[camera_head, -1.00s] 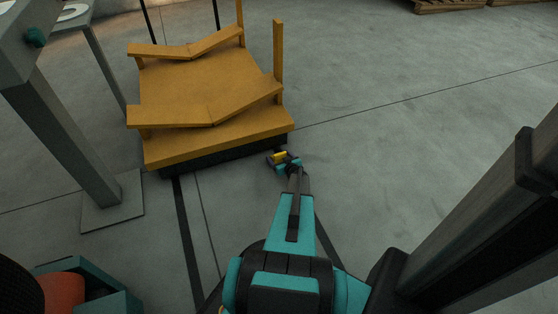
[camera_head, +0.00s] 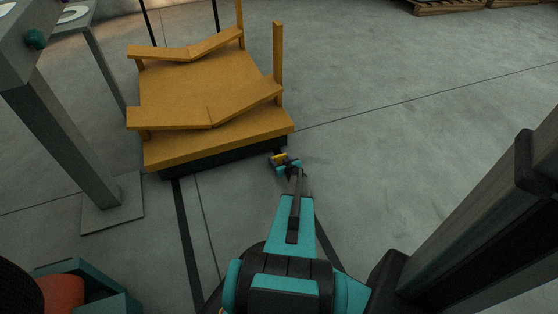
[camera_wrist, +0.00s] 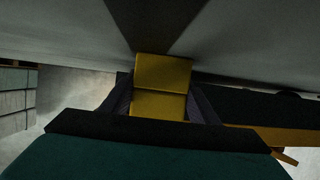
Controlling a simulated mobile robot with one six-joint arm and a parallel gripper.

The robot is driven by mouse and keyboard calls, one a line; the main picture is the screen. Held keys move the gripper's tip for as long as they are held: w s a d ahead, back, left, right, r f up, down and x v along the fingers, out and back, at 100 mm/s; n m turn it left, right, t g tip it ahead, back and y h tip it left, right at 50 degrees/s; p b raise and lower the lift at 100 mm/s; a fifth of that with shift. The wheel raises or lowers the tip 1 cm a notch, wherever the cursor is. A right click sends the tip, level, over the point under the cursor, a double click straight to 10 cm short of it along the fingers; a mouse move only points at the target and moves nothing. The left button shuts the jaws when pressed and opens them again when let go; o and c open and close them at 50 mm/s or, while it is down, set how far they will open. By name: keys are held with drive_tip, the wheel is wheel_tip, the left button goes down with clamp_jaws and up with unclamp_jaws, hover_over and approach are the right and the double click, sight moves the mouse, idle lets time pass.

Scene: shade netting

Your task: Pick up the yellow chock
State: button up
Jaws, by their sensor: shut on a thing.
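The yellow chock (camera_wrist: 162,75) sits between the two dark fingers of my gripper (camera_wrist: 160,105) in the wrist view, with a finger against each side. My gripper is shut on it. In the head view the chock (camera_head: 279,157) is a small yellow patch at the tip of my gripper (camera_head: 284,162), just in front of the near right corner of the wooden cart. Whether the chock touches the floor is hard to tell.
The wooden cart (camera_head: 190,84) with raised cradle boards and posts stands just beyond my gripper. A grey column on a floor plate (camera_head: 113,202) stands at the left. A teal bin (camera_head: 110,303) is at the lower left. Open concrete floor (camera_head: 400,110) lies to the right.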

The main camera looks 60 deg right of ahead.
drive_tip(key=shift+r, duration=0.15)
drive_tip(key=shift+r+p, duration=0.4)
drive_tip(key=shift+r, duration=0.1)
drive_tip(key=r, duration=0.1)
drive_tip(key=r+p, duration=0.1)
drive_tip(key=shift+s+a+r+p, duration=0.15)
drive_tip(key=shift+s+r+p, duration=0.1)
drive_tip(key=shift+r+p, duration=0.15)
drive_tip(key=s+a+p, duration=0.1)
drive_tip(key=s+a, duration=0.2)
drive_tip(key=s, duration=0.1)
drive_tip(key=s+a+p, duration=0.1)
drive_tip(key=s+a, duration=0.2)
drive_tip(key=s, duration=0.1)
drive_tip(key=s+a+r+p, duration=0.1)
drive_tip(key=s+a, duration=0.2)
drive_tip(key=s, duration=0.1)
drive_tip(key=shift+s, duration=0.25)
